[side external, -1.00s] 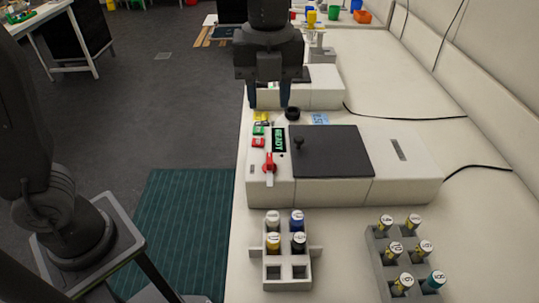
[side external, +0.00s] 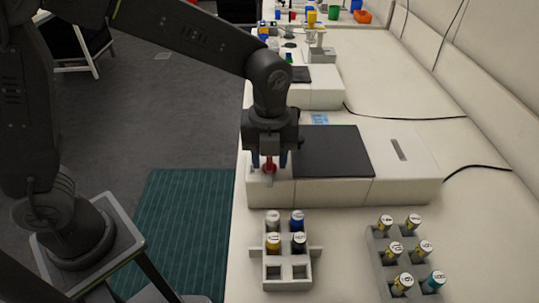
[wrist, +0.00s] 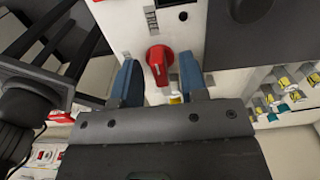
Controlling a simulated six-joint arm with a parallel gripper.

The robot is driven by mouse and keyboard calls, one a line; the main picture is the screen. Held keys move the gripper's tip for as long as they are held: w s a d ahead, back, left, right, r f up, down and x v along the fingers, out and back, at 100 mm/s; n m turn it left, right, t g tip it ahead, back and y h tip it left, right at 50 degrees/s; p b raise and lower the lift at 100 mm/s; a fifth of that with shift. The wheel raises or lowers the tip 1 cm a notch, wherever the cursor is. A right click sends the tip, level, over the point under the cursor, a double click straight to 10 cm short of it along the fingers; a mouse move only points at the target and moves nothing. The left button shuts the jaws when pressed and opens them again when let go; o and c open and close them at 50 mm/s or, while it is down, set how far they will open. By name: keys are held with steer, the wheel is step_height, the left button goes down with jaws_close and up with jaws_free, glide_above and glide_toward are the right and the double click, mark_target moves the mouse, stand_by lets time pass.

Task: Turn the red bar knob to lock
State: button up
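My gripper (wrist: 162,75) is open, with one blue finger on each side of the knob. Gaps show between the fingers and the knob, so it does not look gripped. In the side view my gripper (side external: 270,162) points down over the knob (side external: 269,168) and hides the button panel and display.
A grey rack with vials (side external: 287,262) stands in front of the bioreactor. Another vial rack (side external: 384,262) is at the right. A dark lid (side external: 333,150) covers the bioreactor's middle. A second white device (side external: 315,92) stands behind.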

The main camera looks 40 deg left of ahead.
jaws_close()
stand_by(0.4)
steer(key=shift+n, duration=0.4)
steer(key=n, duration=0.3)
steer(key=shift+n, duration=0.4)
steer(key=n, duration=0.4)
steer(key=shift+n, duration=0.3)
steer(key=n, duration=0.8)
steer(key=shift+n, duration=0.3)
